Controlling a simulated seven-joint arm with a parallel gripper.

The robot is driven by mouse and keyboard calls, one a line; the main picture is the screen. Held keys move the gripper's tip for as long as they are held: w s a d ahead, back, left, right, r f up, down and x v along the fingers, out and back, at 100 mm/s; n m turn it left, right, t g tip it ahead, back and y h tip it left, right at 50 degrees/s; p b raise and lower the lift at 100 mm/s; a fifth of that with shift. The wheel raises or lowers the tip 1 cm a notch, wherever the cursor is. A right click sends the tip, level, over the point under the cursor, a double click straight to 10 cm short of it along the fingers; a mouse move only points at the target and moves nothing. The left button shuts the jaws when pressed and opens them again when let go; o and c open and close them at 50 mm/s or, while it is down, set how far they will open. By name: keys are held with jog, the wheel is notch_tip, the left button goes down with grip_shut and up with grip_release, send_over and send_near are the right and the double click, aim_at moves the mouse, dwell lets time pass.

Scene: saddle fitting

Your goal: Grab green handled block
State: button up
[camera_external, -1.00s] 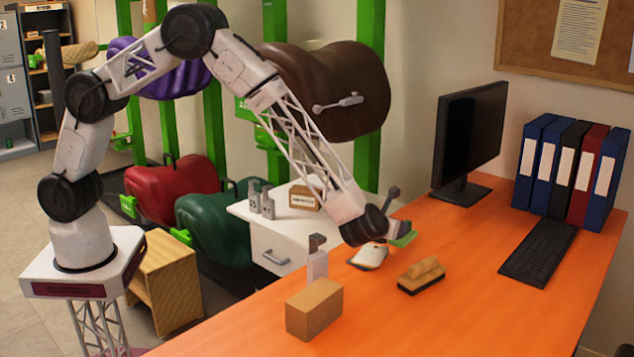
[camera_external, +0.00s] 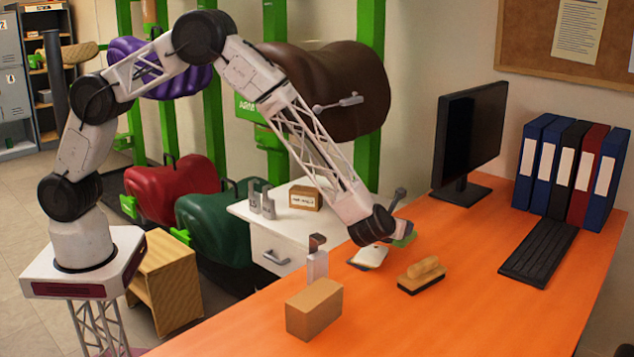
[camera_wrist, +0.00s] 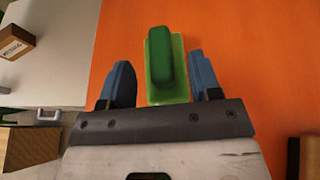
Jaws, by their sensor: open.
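The green handled block (camera_wrist: 160,65) lies on the orange table, a darker green handle standing on a lighter green base. In the wrist view, my gripper (camera_wrist: 160,82) is open, with one blue finger left of the block and the other right of it. The block's near end reaches between the fingers and nothing is gripped. In the external view the green block (camera_external: 405,239) shows only partly behind my gripper (camera_external: 396,228); the height between them is hard to tell.
A tan-handled block (camera_external: 422,275) with a dark base and a small white item (camera_external: 368,257) are close by on the orange table (camera_external: 450,325). A cardboard box (camera_external: 314,308) and a grey upright object (camera_external: 317,262) stand nearer. A monitor (camera_external: 468,142) stands behind.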

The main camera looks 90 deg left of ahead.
jog(key=shift+x, duration=1.95)
jog(key=c, duration=1)
jog(key=shift+r, duration=1.7)
jog(key=s, duration=0.5)
jog(key=s+r, duration=0.1)
jog(key=s, duration=1)
jog(key=shift+a+r, duration=0.15)
jog(key=shift+r, duration=0.2)
